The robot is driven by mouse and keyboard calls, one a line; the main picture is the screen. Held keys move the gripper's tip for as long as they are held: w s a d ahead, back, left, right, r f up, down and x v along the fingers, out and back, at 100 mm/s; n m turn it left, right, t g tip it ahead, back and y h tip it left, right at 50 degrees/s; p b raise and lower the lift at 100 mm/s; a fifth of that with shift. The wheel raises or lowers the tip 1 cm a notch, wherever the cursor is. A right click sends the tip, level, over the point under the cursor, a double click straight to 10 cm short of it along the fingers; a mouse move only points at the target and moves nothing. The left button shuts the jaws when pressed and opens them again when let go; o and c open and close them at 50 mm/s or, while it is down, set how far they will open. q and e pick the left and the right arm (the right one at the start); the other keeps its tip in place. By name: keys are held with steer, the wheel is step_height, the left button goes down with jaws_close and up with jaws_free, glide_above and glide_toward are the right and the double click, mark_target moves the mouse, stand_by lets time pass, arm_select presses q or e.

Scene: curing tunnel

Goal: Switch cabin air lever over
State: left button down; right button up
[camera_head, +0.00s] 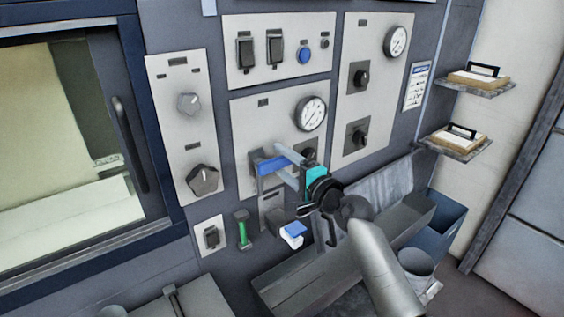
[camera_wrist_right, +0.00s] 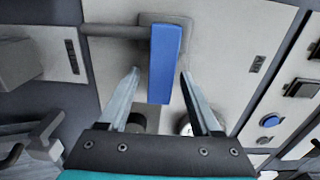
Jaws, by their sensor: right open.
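A lever with a blue grip (camera_head: 270,165) sits on the lower middle panel, below a round gauge. In the right wrist view the blue grip (camera_wrist_right: 165,62) hangs from a grey shaft and lies between my two fingers, with a visible gap on each side. My right gripper (camera_head: 279,167) is open at the lever and partly covers it in the head view. In the right wrist view the fingertips of my right gripper (camera_wrist_right: 160,74) point toward the panel. My left gripper is not in view.
The gauge (camera_head: 311,113) and a black knob (camera_head: 204,180) are close by. A green handle (camera_head: 242,230) and a blue-topped white part (camera_head: 293,232) stick out below. A grey trough (camera_head: 290,290) and a blue bin (camera_head: 441,222) stand underneath. A window (camera_head: 50,130) is at left.

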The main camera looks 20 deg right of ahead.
steer(key=shift+w+a, duration=0.1)
steer(key=shift+w, duration=0.1)
steer(key=shift+c, duration=0.3)
jaws_close()
stand_by(1.1)
